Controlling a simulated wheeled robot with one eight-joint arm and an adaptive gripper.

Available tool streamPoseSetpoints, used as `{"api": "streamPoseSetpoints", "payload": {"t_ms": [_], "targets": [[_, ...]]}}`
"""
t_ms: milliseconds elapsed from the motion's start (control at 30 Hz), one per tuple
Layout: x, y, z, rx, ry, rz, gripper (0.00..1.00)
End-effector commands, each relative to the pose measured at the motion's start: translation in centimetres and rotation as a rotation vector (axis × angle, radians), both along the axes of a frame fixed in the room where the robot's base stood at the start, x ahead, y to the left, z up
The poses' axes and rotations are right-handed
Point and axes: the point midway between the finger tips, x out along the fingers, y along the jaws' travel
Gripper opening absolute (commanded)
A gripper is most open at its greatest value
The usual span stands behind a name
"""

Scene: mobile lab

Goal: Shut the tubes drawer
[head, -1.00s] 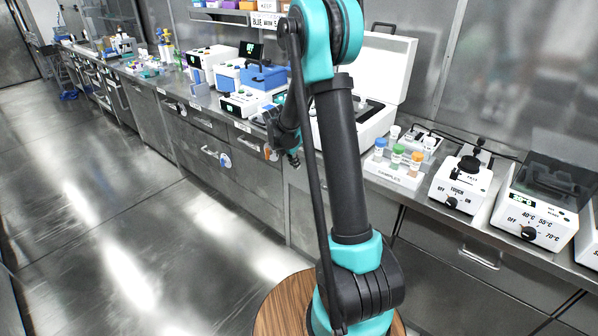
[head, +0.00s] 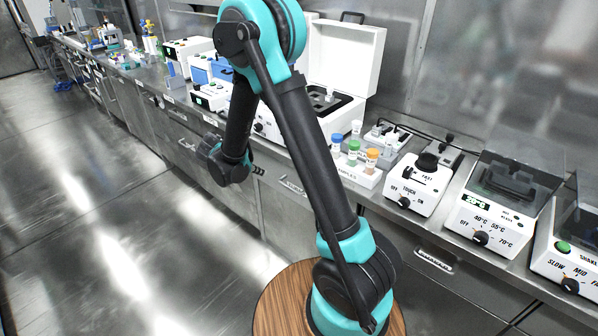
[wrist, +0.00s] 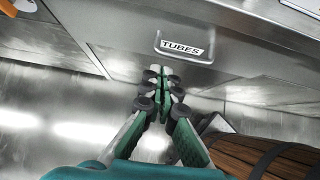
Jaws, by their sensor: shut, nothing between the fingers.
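My gripper (wrist: 165,78) is shut and empty. Its fingertips sit just below the label in the picture, close to the drawer front; I cannot tell whether they touch it. In the head view my gripper (head: 258,170) is low beside the bench front, and a labelled handle (head: 293,185), likely the same drawer's, is just right of it. My arm hides part of the bench front there. How far the drawer stands out is unclear.
The bench top holds a white open-lidded machine (head: 345,70), a sample rack (head: 358,172) with capped tubes, a touch mixer (head: 417,183) and a heater (head: 490,215). Another drawer handle (head: 433,261) is at right. The floor (head: 110,220) at left is clear.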

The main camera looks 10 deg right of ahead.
Motion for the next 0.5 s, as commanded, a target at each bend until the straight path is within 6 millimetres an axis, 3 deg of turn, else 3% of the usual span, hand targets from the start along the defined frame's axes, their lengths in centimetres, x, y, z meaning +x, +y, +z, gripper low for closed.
{"api": "streamPoseSetpoints", "payload": {"t_ms": [167,500], "targets": [[-0.3,0.5,-0.3,-0.015,-0.026,0.001,0.00],[2.0,-2.7,-4.2,-0.014,-0.024,-0.004,0.00]]}}
